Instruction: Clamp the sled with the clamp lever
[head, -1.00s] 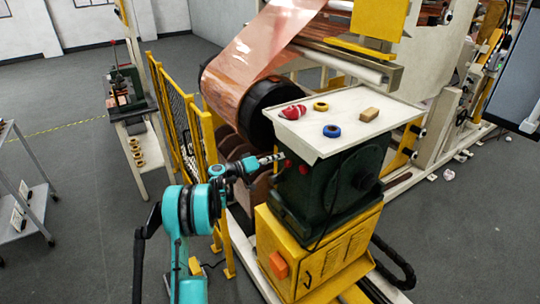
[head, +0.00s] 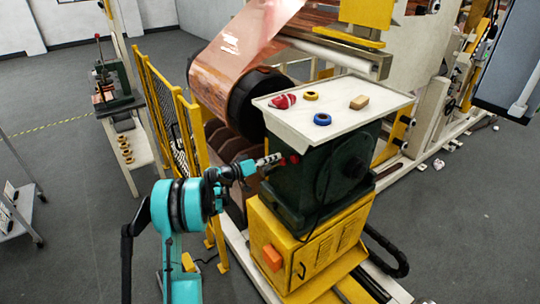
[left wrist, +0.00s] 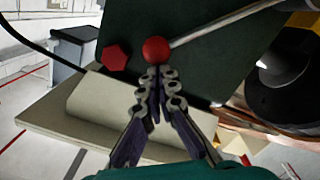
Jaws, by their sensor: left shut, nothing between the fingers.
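The clamp lever shows in the left wrist view as a pale rod (left wrist: 225,24) ending in a red ball knob (left wrist: 156,50). A red faceted knob (left wrist: 117,57) sits left of the ball. In the head view a red knob (head: 294,158) shows on the side of the dark green housing (head: 312,192). My left gripper (head: 276,159) is shut and empty, with its tips at this knob. In the left wrist view its fingertips (left wrist: 157,78) are together just below the ball; whether they touch it I cannot tell. I cannot pick out the sled for sure.
A white tray (head: 335,112) with tape rolls, a red item and a small tan block tops the housing. A yellow base (head: 310,245) stands below. A copper foil roll (head: 222,82) and yellow fence (head: 160,105) are behind.

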